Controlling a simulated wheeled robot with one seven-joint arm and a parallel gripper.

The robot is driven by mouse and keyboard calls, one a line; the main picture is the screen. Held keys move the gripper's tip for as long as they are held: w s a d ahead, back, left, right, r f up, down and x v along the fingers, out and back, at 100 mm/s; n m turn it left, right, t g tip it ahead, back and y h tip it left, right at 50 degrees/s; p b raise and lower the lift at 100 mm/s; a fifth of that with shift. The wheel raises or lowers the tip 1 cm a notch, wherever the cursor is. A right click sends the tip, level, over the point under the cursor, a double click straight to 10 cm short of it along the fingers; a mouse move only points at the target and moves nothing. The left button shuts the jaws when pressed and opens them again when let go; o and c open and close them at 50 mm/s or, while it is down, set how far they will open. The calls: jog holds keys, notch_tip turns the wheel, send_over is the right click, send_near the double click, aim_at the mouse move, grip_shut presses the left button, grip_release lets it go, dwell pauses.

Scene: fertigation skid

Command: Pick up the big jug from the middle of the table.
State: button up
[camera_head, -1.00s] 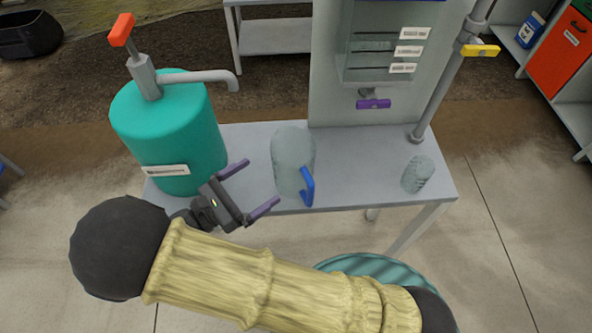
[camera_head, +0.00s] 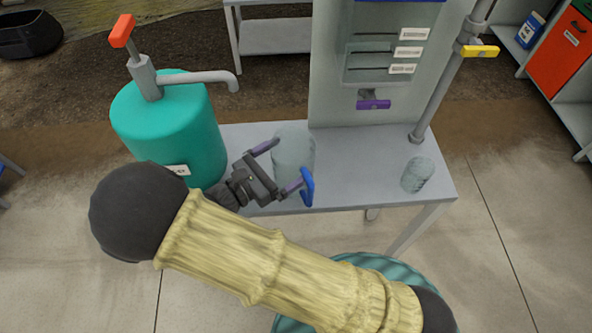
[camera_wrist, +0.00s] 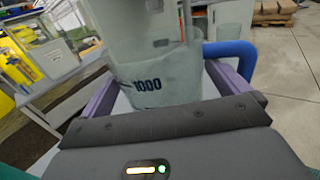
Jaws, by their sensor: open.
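The big jug (camera_head: 294,150) is clear with a blue handle (camera_head: 308,187) and stands upright on the middle of the grey table (camera_head: 350,165). My gripper (camera_head: 277,164) is open, with one purple finger on each side of the jug's body. In the wrist view the jug (camera_wrist: 165,60) sits between the fingers, with the marking "1000" facing the palm and the blue handle (camera_wrist: 232,52) on the right, beyond the right finger. I cannot tell whether either finger touches the jug.
A teal tank (camera_head: 170,125) with an orange-handled pump stands left of the jug. A small clear cup (camera_head: 417,174) is at the table's right. Behind is a panel with a purple tap (camera_head: 373,104) and a grey pipe with a yellow valve (camera_head: 480,51).

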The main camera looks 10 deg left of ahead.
jog(key=shift+x, duration=1.05)
jog(key=c, duration=0.7)
jog(key=shift+o, duration=0.2)
notch_tip(320, 180, up, 10)
jog(key=p, duration=0.1)
